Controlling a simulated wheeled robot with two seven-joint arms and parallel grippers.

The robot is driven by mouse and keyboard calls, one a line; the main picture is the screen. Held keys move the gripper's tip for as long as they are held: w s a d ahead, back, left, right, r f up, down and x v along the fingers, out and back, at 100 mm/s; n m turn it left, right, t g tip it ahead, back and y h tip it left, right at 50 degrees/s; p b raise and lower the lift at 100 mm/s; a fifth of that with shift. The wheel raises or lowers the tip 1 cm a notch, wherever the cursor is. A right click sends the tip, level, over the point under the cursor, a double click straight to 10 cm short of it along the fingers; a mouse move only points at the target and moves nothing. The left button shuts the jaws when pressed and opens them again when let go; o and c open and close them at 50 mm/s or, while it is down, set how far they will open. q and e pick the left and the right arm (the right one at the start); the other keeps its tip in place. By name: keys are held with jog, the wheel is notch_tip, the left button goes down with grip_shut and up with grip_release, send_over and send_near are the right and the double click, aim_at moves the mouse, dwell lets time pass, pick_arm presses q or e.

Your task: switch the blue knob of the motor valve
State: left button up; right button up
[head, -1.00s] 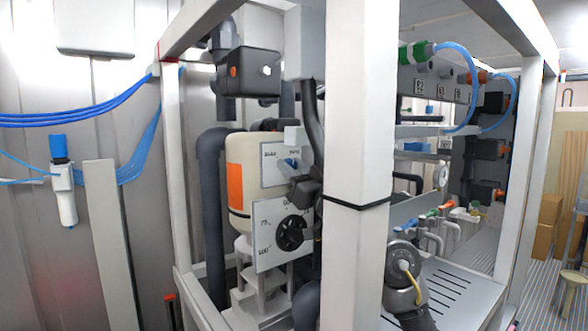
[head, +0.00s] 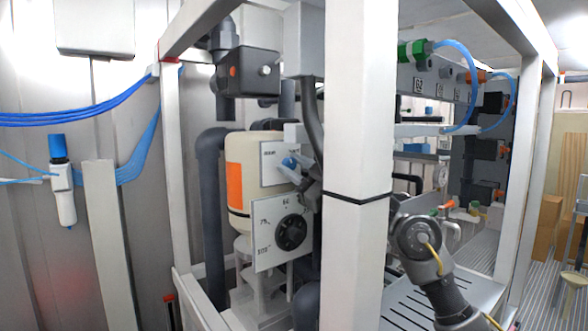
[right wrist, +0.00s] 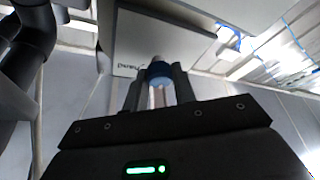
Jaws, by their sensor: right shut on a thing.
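The blue knob (head: 288,162) sits on the white label plate (head: 268,163) on the front of the cream motor valve (head: 240,150) with its orange panel. My right gripper (head: 295,167) reaches it from the right, partly hidden by the white frame post. In the right wrist view the blue knob (right wrist: 159,70) is between the two dark fingertips of my right gripper (right wrist: 159,88), which is shut on it. The knob's exact angle is hard to tell. My left gripper is not in view.
A black dial (head: 291,232) on a white scale plate (head: 262,250) is just below the knob. A thick white frame post (head: 357,130) stands right in front of my right arm. Dark pipes (head: 212,200) run left of the valve.

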jog(key=shift+n, duration=0.6)
jog(key=o, duration=1)
jog(key=b+v, duration=0.6)
jog(key=v, duration=0.5)
jog(key=shift+r, duration=0.15)
